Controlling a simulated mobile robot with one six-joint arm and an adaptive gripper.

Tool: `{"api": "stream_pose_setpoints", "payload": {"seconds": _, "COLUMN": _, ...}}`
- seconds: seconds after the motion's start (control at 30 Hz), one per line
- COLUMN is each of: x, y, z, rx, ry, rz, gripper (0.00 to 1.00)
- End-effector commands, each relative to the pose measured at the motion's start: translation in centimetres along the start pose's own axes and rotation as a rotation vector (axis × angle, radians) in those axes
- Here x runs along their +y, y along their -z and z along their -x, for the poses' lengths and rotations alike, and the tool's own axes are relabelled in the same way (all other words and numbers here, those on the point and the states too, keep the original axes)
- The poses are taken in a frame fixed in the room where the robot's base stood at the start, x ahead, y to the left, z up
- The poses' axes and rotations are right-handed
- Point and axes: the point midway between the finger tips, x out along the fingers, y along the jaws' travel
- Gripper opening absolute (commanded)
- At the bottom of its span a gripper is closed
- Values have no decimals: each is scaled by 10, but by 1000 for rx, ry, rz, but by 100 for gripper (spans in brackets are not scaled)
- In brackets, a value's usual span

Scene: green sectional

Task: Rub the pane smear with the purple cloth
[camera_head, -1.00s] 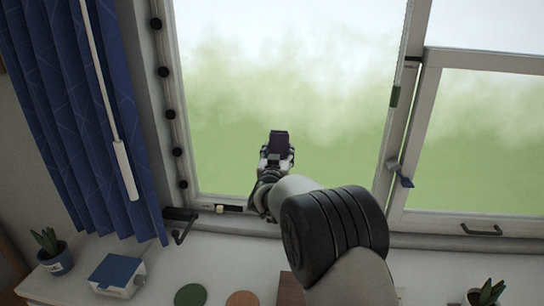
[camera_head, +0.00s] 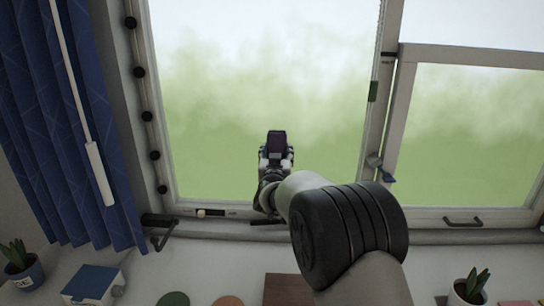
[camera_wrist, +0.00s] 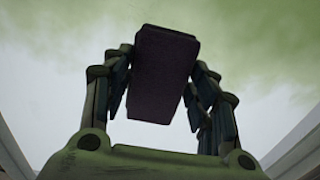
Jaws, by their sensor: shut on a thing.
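The purple cloth (camera_head: 277,143) is a dark folded block held upright in my gripper (camera_head: 276,158), in front of the lower middle of the large window pane (camera_head: 230,90). In the wrist view my gripper (camera_wrist: 162,90) has its fingers on both sides of the cloth (camera_wrist: 163,70), which stands out beyond the fingertips. I cannot tell whether the cloth touches the glass. Whitish and green haze shows through the pane, and I cannot make out a distinct smear against it.
A blue curtain (camera_head: 75,120) with a pale wand (camera_head: 100,172) hangs at the left. A window sash (camera_head: 470,130) with a handle is at the right. Below are a blue-topped box (camera_head: 93,283), potted plants (camera_head: 22,268) and coloured discs (camera_head: 173,299).

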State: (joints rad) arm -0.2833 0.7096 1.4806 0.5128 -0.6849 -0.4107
Motion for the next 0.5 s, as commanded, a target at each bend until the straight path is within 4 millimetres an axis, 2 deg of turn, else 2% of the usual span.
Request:
{"api": "stream_pose_setpoints", "payload": {"seconds": 0.03, "x": 8, "y": 0, "z": -1, "rx": 4, "ry": -6, "rz": -2, "gripper": 34}}
{"api": "stream_pose_setpoints", "payload": {"seconds": 0.3, "x": 31, "y": -1, "z": 1, "rx": 3, "ry": -7, "rz": -2, "gripper": 34}}
{"api": "stream_pose_setpoints", "payload": {"seconds": 0.5, "x": 39, "y": 0, "z": 1, "rx": 3, "ry": -5, "rz": -1, "gripper": 34}}
